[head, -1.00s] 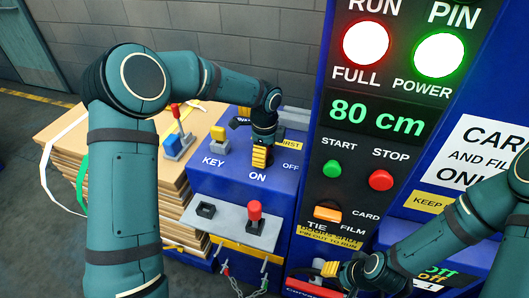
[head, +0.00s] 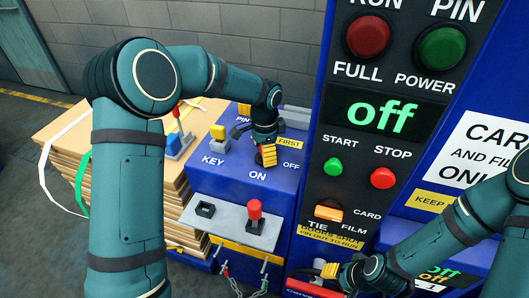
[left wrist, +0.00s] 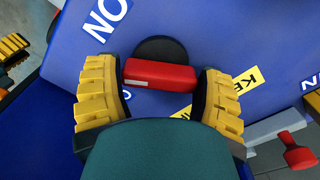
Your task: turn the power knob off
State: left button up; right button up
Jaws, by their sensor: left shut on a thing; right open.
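The power knob is a red bar on a dark round base (left wrist: 158,75), seen in the left wrist view between my yellow fingers. My left gripper (left wrist: 160,92) is shut on it, with a finger at each end of the bar. In the head view my left gripper (head: 267,156) is over the blue panel between the ON and OFF labels and hides the knob. The display (head: 367,117) reads "off" in green. The FULL lamp (head: 368,37) and the PIN POWER lamp (head: 442,48) are dark. My right gripper (head: 330,271) is open, low in front of the machine.
A key switch (head: 219,139) with a yellow top is left of the knob. A red-topped lever (head: 255,209) stands on the grey shelf (head: 228,219) below. START (head: 333,167) and STOP (head: 383,178) buttons are on the column. Stacked cardboard (head: 100,150) is at left.

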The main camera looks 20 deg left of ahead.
pick_arm(q)
jog(key=n, duration=0.5)
jog(key=shift+r+n, duration=0.1)
jog(key=shift+n, duration=0.2)
jog(key=n, duration=0.5)
jog(key=shift+b, duration=0.3)
jog(key=shift+n, duration=0.3)
jog(key=o, duration=1.1)
notch_tip(320, 180, up, 12)
